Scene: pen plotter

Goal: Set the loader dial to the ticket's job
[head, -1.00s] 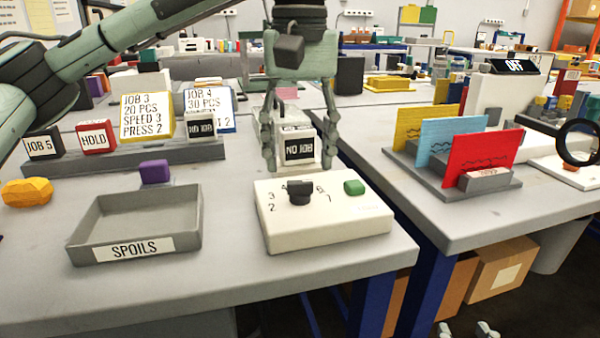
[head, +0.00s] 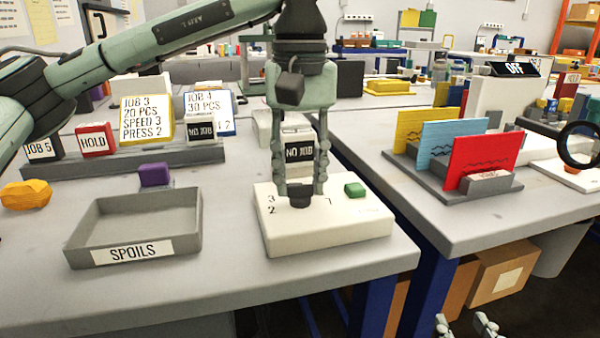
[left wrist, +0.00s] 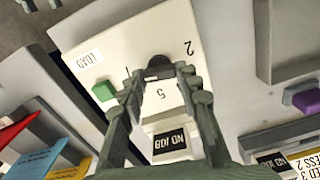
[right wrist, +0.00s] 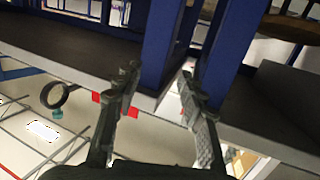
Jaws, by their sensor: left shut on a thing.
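The loader dial (head: 300,201) is a black knob on a white box (head: 330,235); it also shows in the left wrist view (left wrist: 160,62). My left gripper (head: 300,192) points down and is shut on the dial, one finger on each side. The numbers 3 and 2 show left of the dial; 5 and 2 show in the left wrist view. A yellow-edged ticket (head: 146,118) reads JOB 3, 20 PCS, SPEED 3, PRESS 2. A blue-edged ticket (head: 205,103) reads JOB 4, 30 PCS, partly covered. My right gripper (right wrist: 160,75) is open and empty.
A green button (head: 355,190) sits right of the dial. A NO JOB block (head: 299,152) stands behind the box. The SPOILS tray (head: 120,250) is at left, a purple block (head: 154,174) behind it. Colored cards (head: 482,160) stand on the right table.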

